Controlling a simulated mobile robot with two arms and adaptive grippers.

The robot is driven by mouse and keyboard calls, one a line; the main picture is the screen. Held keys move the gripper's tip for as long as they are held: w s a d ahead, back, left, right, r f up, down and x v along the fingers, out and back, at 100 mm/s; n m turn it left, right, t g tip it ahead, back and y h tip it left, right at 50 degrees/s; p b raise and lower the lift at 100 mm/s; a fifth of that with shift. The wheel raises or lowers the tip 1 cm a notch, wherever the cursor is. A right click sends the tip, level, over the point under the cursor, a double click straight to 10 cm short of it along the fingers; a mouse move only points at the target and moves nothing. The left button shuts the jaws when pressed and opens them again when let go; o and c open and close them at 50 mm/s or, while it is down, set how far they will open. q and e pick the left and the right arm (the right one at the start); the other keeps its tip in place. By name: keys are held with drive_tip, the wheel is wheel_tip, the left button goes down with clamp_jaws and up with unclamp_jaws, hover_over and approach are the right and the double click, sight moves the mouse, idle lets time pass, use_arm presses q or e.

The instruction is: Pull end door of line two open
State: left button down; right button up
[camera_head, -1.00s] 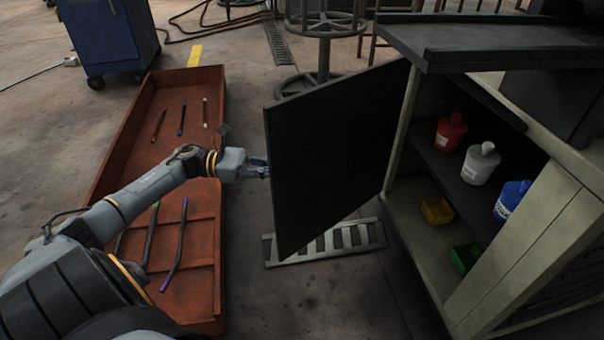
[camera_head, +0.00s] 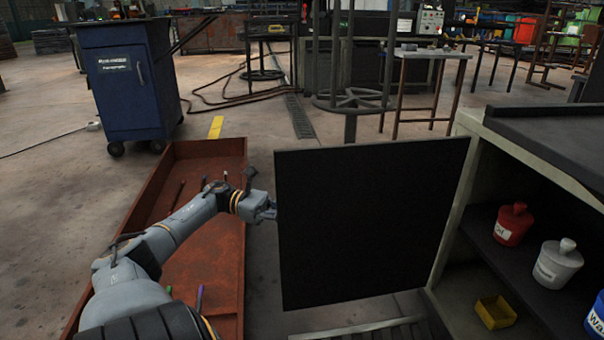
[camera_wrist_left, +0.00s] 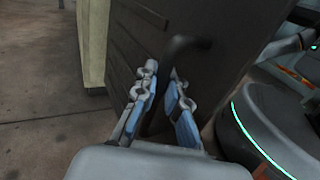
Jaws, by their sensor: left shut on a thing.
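The end door (camera_head: 370,220) is a dark flat panel standing swung open from the left side of the grey-green cabinet (camera_head: 452,205). My left gripper (camera_head: 268,208) is at the door's free left edge, partly hidden behind it. In the left wrist view, the door (camera_wrist_left: 225,50) shows slots and a dark bent handle (camera_wrist_left: 188,45). My left gripper (camera_wrist_left: 162,85) has its two blue-padded fingers either side of the handle's lower part and is shut on it. My right gripper is not in view.
Inside the cabinet stand a red jug (camera_head: 512,224), a white jug (camera_head: 558,264), part of a blue jug (camera_head: 597,318) and a yellow bin (camera_head: 495,312). A rust-red tray (camera_head: 228,270) with tools lies left of the door. A blue cart (camera_head: 125,85) stands behind it.

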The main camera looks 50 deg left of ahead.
use_arm(q)
drive_tip(key=shift+s+a+f, duration=0.1)
drive_tip(key=c, duration=1.7)
unclamp_jaws()
drive_tip(key=o, duration=0.3)
drive_tip(key=shift+s+a, duration=0.15)
drive_tip(key=shift+s, duration=0.05)
drive_tip(key=shift+w, duration=0.1)
drive_tip(key=v, duration=0.7)
drive_tip(key=shift+a, duration=0.15)
drive_tip(key=shift+s, duration=0.25)
